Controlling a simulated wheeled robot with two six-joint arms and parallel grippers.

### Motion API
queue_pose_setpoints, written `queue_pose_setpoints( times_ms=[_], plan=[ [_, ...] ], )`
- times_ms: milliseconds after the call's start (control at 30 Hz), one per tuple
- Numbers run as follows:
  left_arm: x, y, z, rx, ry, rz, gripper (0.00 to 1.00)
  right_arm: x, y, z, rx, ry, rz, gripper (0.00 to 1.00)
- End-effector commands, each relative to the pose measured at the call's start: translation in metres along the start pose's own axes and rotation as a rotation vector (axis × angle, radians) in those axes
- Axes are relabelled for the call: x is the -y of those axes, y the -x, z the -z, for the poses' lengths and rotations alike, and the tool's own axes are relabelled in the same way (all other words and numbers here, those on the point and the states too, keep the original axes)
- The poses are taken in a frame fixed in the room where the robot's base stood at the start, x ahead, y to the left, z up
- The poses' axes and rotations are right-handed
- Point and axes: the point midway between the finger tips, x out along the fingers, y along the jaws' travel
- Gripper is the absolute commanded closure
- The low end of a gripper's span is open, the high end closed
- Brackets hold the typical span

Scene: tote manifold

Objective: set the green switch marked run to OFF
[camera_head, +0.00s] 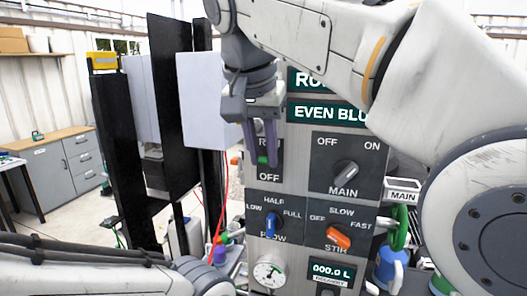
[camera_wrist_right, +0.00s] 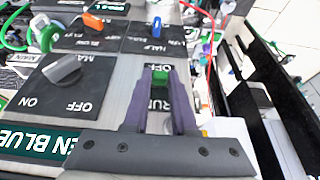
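The green switch (camera_head: 262,160) sits on a dark plate in the upper left of the control panel, with RUN above it and OFF below it. In the wrist view the green switch (camera_wrist_right: 158,74) shows between the far ends of my right gripper's purple fingers (camera_wrist_right: 160,82), with the RUN lettering nearer. In the head view my right gripper (camera_head: 261,148) comes down from above and its fingers stand on either side of the switch. The gap is narrow; I cannot tell whether they touch it. Which way the lever is set is unclear. My left gripper is out of view.
The MAIN knob (camera_head: 346,173) is right of the switch. The blue FLOW knob (camera_head: 270,227) and orange STIR knob (camera_head: 338,237) are below. A gauge (camera_head: 268,272) and a readout (camera_head: 331,272) are lower still. Dark upright panels (camera_head: 172,110) stand left of the control panel.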

Motion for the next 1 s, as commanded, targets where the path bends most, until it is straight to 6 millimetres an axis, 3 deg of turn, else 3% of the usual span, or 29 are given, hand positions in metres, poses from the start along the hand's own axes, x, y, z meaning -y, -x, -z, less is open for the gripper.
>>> queue_pose_setpoints(
  times_ms=[267, 467, 1000],
  plan=[
    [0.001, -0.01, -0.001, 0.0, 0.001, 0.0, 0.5, 0.0, -0.003, -0.003, -0.034, 0.001, 0.0, 1.0],
    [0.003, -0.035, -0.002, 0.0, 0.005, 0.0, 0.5, 0.001, -0.009, -0.009, -0.137, 0.003, 0.004, 1.0],
    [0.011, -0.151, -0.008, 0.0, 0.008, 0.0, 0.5, 0.001, -0.028, -0.026, -0.61, 0.001, 0.006, 1.0]
  ],
)
